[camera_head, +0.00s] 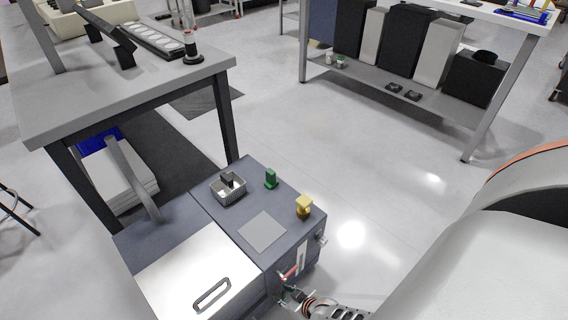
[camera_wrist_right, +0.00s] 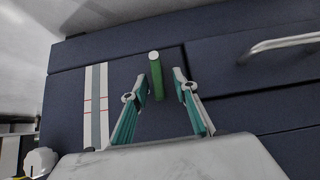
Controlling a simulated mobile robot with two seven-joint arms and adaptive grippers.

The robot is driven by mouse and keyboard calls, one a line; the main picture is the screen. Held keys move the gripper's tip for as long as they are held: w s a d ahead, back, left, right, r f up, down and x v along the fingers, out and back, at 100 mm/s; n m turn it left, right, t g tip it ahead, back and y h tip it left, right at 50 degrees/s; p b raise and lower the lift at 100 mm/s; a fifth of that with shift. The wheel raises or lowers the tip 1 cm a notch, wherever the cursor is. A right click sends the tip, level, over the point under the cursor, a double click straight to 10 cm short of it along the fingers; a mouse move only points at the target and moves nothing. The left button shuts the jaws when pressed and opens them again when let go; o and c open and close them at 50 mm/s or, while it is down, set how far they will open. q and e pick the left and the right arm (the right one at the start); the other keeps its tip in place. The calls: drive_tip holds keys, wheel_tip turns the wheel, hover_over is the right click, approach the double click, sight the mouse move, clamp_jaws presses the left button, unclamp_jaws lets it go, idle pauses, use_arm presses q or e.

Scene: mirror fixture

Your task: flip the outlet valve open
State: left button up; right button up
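In the right wrist view, a green bar-shaped handle with a pale round end (camera_wrist_right: 156,70), apparently the outlet valve lever, stands out from the dark cabinet front. My right gripper (camera_wrist_right: 160,80) is open, with one teal-padded finger on each side of the handle and visible gaps between. I cannot tell how far the handle reaches between the fingers in depth. My left gripper is not in view.
A white gauge strip with red lines (camera_wrist_right: 96,105) is left of the handle, and a metal bar handle (camera_wrist_right: 285,43) is to the right. On the cabinet top are a basket (camera_head: 229,190), a green item (camera_head: 271,179), and a yellow item (camera_head: 304,207). Open floor lies right.

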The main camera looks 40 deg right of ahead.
idle(0.3)
drive_tip(key=shift+r, duration=0.1)
drive_tip(key=shift+v, duration=0.9)
drive_tip(key=v, duration=1)
